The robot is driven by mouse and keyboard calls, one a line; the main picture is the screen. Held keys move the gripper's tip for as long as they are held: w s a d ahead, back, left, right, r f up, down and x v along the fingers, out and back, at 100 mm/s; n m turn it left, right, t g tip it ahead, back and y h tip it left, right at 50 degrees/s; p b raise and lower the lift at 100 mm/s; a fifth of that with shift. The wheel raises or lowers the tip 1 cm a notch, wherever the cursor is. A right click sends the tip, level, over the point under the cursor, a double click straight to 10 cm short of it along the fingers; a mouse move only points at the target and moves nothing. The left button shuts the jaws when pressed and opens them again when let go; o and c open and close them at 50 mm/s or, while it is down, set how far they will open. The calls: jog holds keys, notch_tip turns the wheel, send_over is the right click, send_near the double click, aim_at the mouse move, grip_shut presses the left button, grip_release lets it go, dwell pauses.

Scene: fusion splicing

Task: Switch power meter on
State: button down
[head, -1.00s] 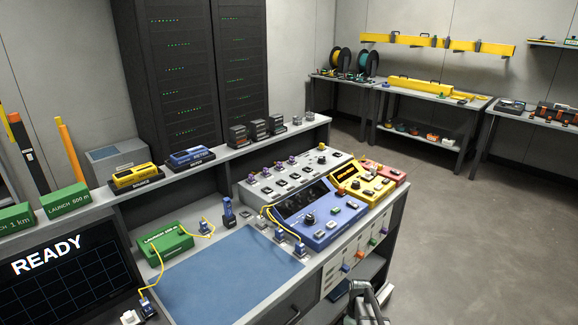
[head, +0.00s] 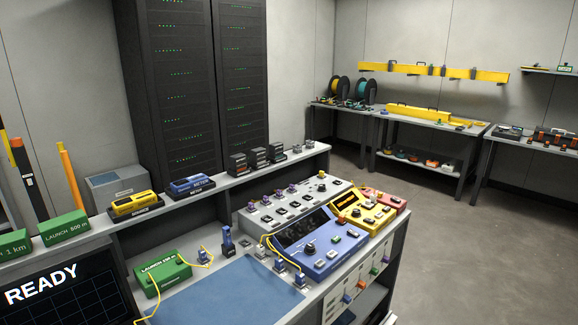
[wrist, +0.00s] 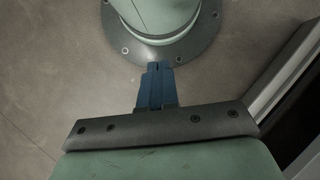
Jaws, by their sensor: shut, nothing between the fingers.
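The power meter (head: 191,186), a small blue unit labelled METER, sits in a dark cradle on the raised shelf at the back of the bench, left of centre in the head view. Its switch is too small to make out. My gripper (wrist: 157,67) shows in the wrist view with its blue fingers shut together and empty, over bare floor and a round flange of mine. It is far from the meter, and the meter is not in the wrist view.
A yellow unit labelled SOURCE (head: 134,204) sits left of the meter, and dark blocks (head: 257,159) stand to its right. Below are a green launch box (head: 162,274), a blue mat (head: 215,294) and a blue splicer console (head: 308,249). Open floor (head: 470,250) lies right.

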jog(key=s, duration=0.2)
jog(key=n+t+y, duration=0.1)
jog(key=n+t, duration=0.7)
jog(key=n, duration=1.9)
send_near(350, 230)
jog(key=f, duration=0.6)
jog(key=shift+w+a+f, duration=0.3)
jog(key=shift+w+f, duration=0.05)
jog(key=shift+f, duration=0.05)
